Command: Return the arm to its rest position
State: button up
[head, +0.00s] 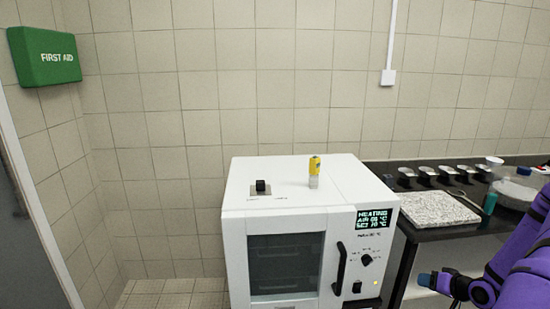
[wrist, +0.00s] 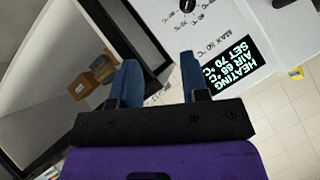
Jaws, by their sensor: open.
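My purple arm enters the head view at the lower right. My gripper (head: 427,280) is low there, right of the white oven (head: 291,190) and in front of the dark bench; only part of its blue fingers shows. In the wrist view my gripper (wrist: 160,77) has its two blue fingers apart, with nothing between them. The oven's display (wrist: 236,60) shows beyond the right finger, reading heating, air about 68 °C, set 70 °C. The display also shows in the head view (head: 371,217). The oven door looks shut in the head view.
A yellow-topped bottle (head: 314,170) and a small black knob (head: 262,187) are on the oven's top. The bench (head: 432,233) at right carries a speckled slab (head: 430,208), several black-and-white items and a bowl. A first aid box (head: 46,57) hangs at upper left.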

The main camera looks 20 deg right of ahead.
jog(key=w+a+r+n+g+h, duration=0.15)
jog(key=a+r, duration=0.25)
jog(key=r, duration=0.6)
jog(key=w+a+r+n+g+h, duration=0.1)
jog(key=w+a+r+g+h, duration=0.15)
jog(key=r, duration=0.65)
jog(key=w+a+r+n+g+h, duration=0.1)
jog(key=w+a+r+n, duration=0.3)
jog(key=r, duration=0.6)
jog(key=s+a+r+y, duration=0.2)
jog(key=s+a+r, duration=0.5)
jog(key=s+a, duration=0.3)
jog(key=s+a+r+y, duration=0.1)
jog(key=s+a+r, duration=0.7)
jog(key=a, duration=0.7)
jog(key=s, duration=0.2)
jog(key=shift+s+r+g+y, duration=0.25)
jog(key=shift+s+g+y, duration=0.1)
jog(key=shift+g+y, duration=0.05)
jog(key=shift+d, duration=0.1)
dwell(1.9)
